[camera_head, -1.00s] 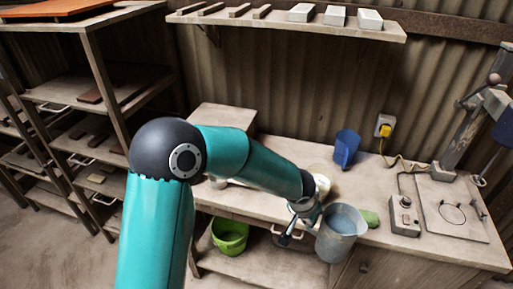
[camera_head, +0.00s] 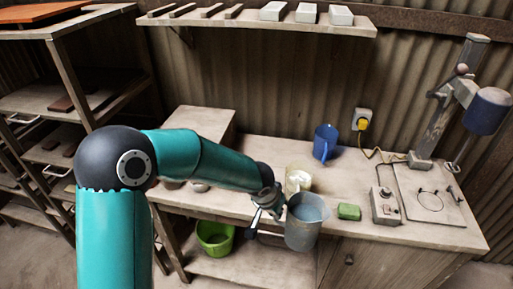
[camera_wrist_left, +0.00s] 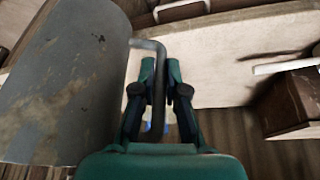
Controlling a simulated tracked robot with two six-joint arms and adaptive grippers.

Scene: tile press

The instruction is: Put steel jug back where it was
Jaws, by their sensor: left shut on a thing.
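The steel jug (camera_head: 303,232) is a grey metal vessel with bluish contents, upright at the front edge of the workbench (camera_head: 390,238). My left gripper (camera_head: 268,209) is shut on its handle, on the jug's left side. In the left wrist view the jug's scuffed grey wall (camera_wrist_left: 65,80) fills the left, and my left gripper (camera_wrist_left: 160,92) has its fingers on both sides of the bent handle (camera_wrist_left: 158,75). I cannot tell whether the jug's base touches anything. My right gripper is not in view.
A cream pot (camera_head: 299,178) stands just behind the jug. A green block (camera_head: 349,211) lies to its right, near a control box (camera_head: 385,206). A blue jug (camera_head: 325,142) stands at the back. A green bucket (camera_head: 215,238) sits on the lower shelf.

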